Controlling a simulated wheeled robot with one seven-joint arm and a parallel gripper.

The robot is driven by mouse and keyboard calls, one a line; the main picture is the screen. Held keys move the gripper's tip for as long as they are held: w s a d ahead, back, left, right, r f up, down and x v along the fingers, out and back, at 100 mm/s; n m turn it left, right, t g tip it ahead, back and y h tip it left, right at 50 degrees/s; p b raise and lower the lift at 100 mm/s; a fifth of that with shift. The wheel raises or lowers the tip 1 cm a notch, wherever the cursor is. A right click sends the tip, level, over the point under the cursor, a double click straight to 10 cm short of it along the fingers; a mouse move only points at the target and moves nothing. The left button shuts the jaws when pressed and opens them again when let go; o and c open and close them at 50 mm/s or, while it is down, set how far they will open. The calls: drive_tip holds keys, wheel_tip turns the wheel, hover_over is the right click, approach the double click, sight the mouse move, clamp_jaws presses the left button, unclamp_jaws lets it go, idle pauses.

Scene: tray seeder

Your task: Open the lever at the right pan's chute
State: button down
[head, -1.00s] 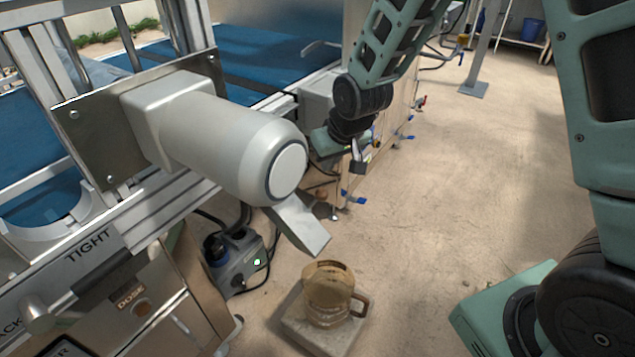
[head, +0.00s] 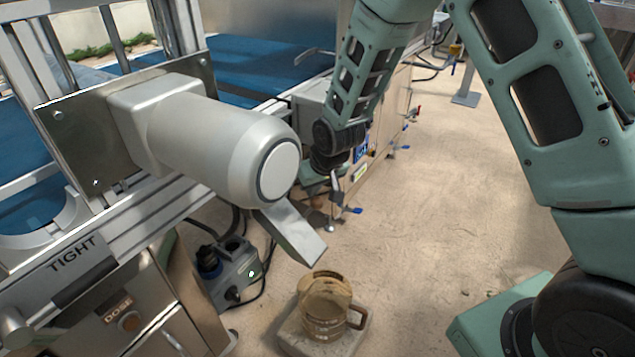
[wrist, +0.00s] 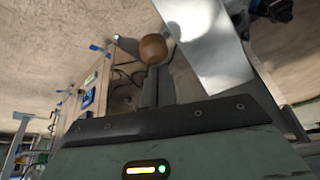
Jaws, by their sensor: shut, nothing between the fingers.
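The metal chute (head: 290,234) slopes down below the grey cylindrical housing in the head view. It is also the bright plate in the wrist view (wrist: 205,45). A brown ball knob, which looks like the lever's end (wrist: 153,48), shows beside the chute in the wrist view. The lever's arm is mostly hidden. My gripper (head: 335,190) is right of the chute in the head view, pointing down. In the wrist view my shut, empty fingers (wrist: 157,85) are close below the knob. I cannot tell whether they touch it.
The grey motor-like housing (head: 215,145) juts out above the chute. A grey socket box (head: 235,272) with cables is on the left. The floor (head: 440,230) to the right is clear.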

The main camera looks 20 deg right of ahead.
drive_tip(key=shift+w+a+f, duration=0.1)
drive_tip(key=shift+w+f, duration=0.2)
drive_tip(key=shift+f, duration=0.3)
drive_tip(key=shift+s, duration=0.1)
